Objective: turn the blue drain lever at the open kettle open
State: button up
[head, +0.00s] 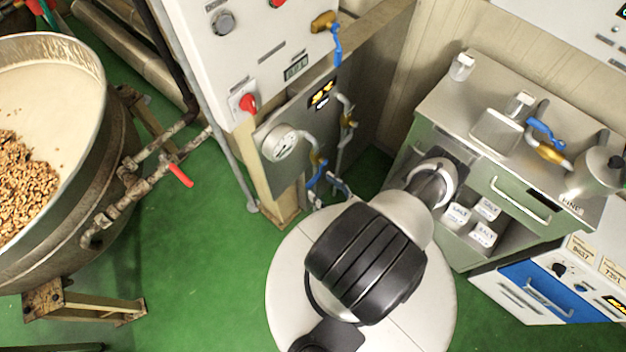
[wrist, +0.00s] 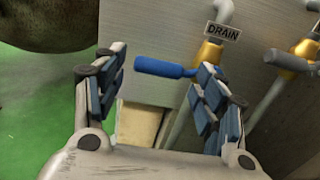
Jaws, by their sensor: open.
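The blue drain lever (wrist: 160,67) sticks out to the left from a brass valve (wrist: 211,52) under a DRAIN tag (wrist: 222,31) in the wrist view. It lies crosswise to its grey pipe. My gripper (wrist: 160,72) is open, with one padded finger on each side of the lever's handle; the right finger covers part of the lever near the valve. I cannot tell whether either finger touches it. The open kettle (head: 85,190) stands at the left, holding nuts.
A second brass valve (wrist: 293,63) is close on the right in the wrist view. A round gauge (head: 282,143) and a control box with a red knob (head: 248,103) are beside the pipes. A steel cabinet (head: 440,110) stands to the right. Green floor is clear between kettle and panel.

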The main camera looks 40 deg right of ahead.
aim_at(313, 180)
jog(key=shift+w+a, duration=0.2)
jog(key=shift+w, duration=2.2)
jog(key=c, duration=1.5)
jog(key=shift+c, duration=0.2)
jog(key=shift+b, duration=0.3)
